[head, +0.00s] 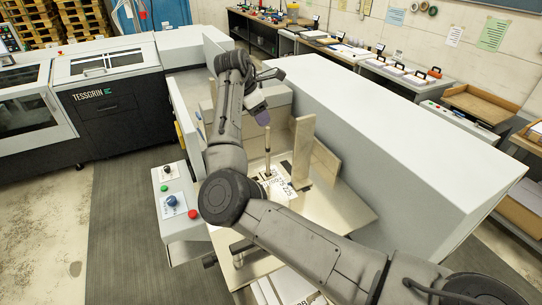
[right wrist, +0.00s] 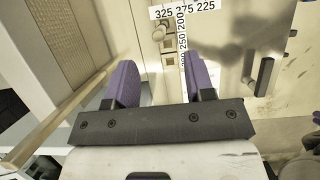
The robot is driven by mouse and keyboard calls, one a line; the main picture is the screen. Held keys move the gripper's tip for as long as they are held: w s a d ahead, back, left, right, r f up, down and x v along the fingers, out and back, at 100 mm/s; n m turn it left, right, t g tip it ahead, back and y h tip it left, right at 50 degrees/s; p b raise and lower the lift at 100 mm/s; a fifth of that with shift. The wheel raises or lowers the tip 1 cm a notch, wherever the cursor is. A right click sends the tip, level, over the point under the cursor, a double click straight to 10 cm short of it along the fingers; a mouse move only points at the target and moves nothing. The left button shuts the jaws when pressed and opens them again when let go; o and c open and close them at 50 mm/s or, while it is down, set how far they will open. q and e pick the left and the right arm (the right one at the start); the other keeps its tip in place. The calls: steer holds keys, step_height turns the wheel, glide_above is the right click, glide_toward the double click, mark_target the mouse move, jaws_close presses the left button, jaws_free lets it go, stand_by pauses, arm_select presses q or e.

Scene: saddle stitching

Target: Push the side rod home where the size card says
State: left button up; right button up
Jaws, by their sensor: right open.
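My right gripper (head: 262,116) hangs above the machine's metal bed (head: 338,207). The scale reads 325, 275, 225 across and 300, 250, 200 along. No separate size card can be made out.
Tan upright boards (head: 303,150) stand right of the gripper. A long light-grey housing (head: 400,140) borders the bed on the right. A control panel with buttons (head: 175,205) is at left. A black handle (right wrist: 263,77) sticks up from the bed.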

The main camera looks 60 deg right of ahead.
mark_target(270, 136)
steer(key=x, duration=0.4)
steer(key=shift+f, duration=0.1)
steer(key=p+x, duration=0.1)
steer(key=x, duration=0.2)
steer(key=shift+d+f+p, duration=0.25)
steer(key=shift+p, duration=0.05)
steer(key=shift+x, duration=0.85)
steer(key=shift+c, duration=0.4)
steer(key=c, duration=0.4)
jaws_close()
steer(key=shift+r, duration=0.1)
